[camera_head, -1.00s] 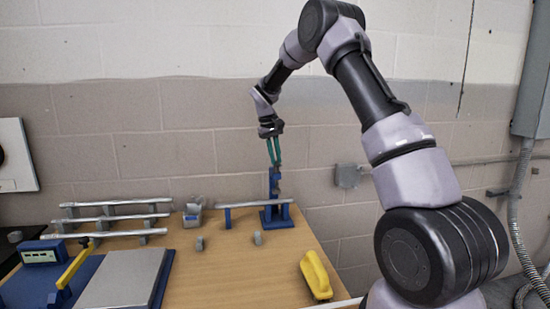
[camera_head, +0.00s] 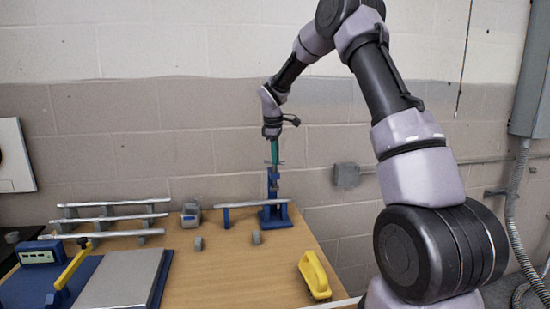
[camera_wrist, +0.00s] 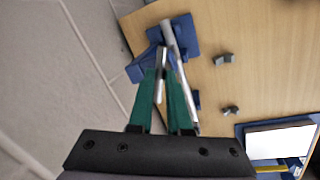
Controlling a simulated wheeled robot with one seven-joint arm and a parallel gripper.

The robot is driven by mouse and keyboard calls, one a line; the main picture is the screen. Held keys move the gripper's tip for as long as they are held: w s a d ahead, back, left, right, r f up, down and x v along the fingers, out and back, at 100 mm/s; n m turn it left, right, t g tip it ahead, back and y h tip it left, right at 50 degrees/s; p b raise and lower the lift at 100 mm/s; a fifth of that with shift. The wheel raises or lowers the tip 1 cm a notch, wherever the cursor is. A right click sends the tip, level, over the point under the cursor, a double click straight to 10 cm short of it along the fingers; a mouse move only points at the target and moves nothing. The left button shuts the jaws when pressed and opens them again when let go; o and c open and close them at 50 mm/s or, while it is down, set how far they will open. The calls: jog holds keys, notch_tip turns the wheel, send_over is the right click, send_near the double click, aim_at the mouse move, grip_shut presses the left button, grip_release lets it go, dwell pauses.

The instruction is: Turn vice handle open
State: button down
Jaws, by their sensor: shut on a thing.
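The blue vice (camera_head: 273,192) stands at the back right of the table, with a silver bar (camera_head: 245,204) running from it to the left. In the wrist view the vice's blue base (camera_wrist: 184,35) lies beyond the fingertips and the silver bar (camera_wrist: 181,85) passes behind the right finger. My gripper (camera_head: 274,163) is above the vice, pointing down. Its green fingers (camera_wrist: 163,78) are shut on the vice handle (camera_wrist: 161,62), a short silver rod that shows between them. The handle's exact contact with the fingers is small and partly hidden.
Several silver bars rest on a rack (camera_head: 110,217) at the left. A small grey-blue holder (camera_head: 191,214), two grey blocks (camera_head: 256,238) and a yellow handled object (camera_head: 315,275) are on the table. A blue-grey machine (camera_head: 120,280) fills the front left. The wall is close behind the vice.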

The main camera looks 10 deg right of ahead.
jog(key=shift+r+n, duration=0.1)
jog(key=shift+n, duration=0.7)
jog(key=c, duration=0.9)
grip_release()
jog(key=shift+o, duration=0.2)
notch_tip(320, 180, up, 10)
jog(key=s, duration=0.2)
jog(key=shift+a+r, duration=0.25)
